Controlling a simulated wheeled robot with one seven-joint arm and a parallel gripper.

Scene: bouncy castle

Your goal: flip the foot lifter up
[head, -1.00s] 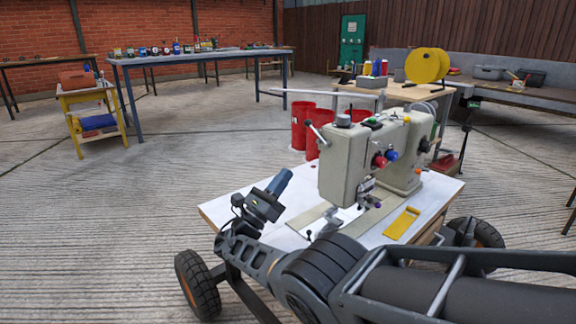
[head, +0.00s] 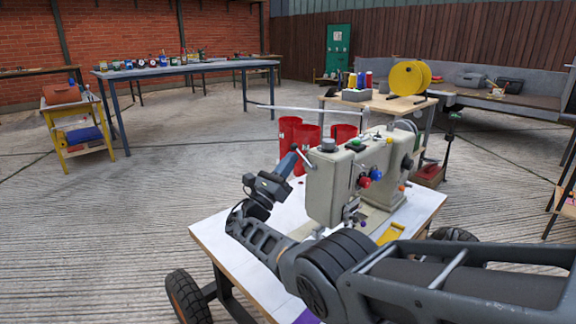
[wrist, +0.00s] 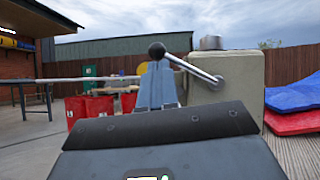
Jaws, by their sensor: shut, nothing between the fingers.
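The cream sewing machine (head: 325,190) stands on a white-topped table (head: 225,240). A thin metal lever with a dark ball knob, which looks like the foot lifter (head: 305,157), sticks out up and left from the machine head. In the wrist view the lever (wrist: 190,67) slants up-left from its pivot, its black ball just above my fingertips. My gripper (head: 291,158) is shut and empty, its blue-grey fingers pointing up beside the knob. It also shows in the wrist view (wrist: 157,68). I cannot tell whether the fingers touch the lever.
Red bins (head: 306,135) stand behind the machine. A wooden table with thread cones and a yellow spool (head: 405,77) is farther back. A yellow piece (head: 391,233) lies on the machine's table, partly hidden by my arm. The concrete floor at left is open.

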